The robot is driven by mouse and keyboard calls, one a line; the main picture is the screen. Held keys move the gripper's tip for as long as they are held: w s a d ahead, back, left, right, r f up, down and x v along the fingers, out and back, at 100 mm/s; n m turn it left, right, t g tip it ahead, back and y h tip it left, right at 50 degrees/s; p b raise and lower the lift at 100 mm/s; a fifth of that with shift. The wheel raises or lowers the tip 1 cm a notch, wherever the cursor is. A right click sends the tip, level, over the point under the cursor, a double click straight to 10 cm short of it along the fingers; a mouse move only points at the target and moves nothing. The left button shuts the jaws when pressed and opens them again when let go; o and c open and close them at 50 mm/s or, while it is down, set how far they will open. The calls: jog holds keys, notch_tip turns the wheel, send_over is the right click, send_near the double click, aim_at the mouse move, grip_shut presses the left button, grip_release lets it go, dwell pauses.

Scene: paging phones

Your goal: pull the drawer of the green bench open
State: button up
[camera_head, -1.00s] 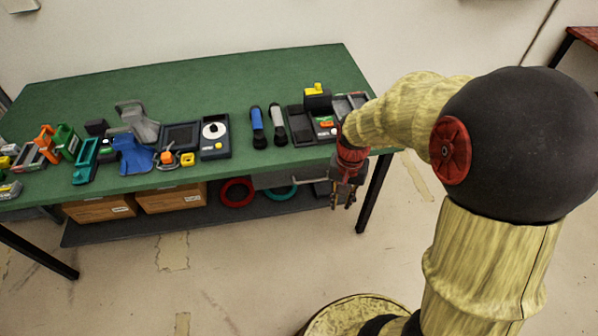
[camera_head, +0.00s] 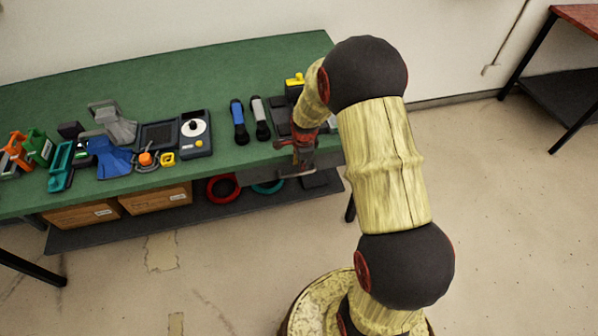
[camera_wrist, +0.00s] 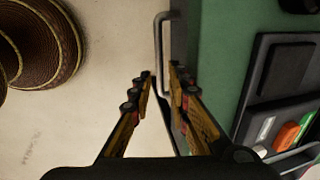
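The green bench (camera_head: 215,80) stands to the left of my arm. Its grey drawer (camera_head: 258,173) sits just under the bench top, with a metal bar handle on its front. In the wrist view the handle (camera_wrist: 158,45) runs along the grey drawer front (camera_wrist: 180,30), beside the green top (camera_wrist: 222,50). My gripper (camera_head: 303,166) is at the drawer front. In the wrist view its two fingers (camera_wrist: 162,78) are open, with the handle running between the fingertips. Contact cannot be told. The drawer looks closed. My arm hides part of the bench's right end.
Several devices, a grey tray (camera_wrist: 276,75) and two torches (camera_head: 239,122) lie on the bench top. Cardboard boxes (camera_head: 155,198) and a red ring (camera_head: 222,189) are on the lower shelf. The floor before the bench is clear. A red-topped table (camera_head: 580,18) stands far right.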

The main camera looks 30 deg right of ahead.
jog(key=f, duration=0.2)
jog(key=f+b, duration=0.1)
jog(key=f, duration=0.1)
jog(key=w+f, duration=0.1)
jog(key=f, duration=0.1)
jog(key=shift+d+b, duration=0.15)
jog(key=shift+b, duration=0.25)
jog(key=shift+c, duration=1.2)
grip_shut()
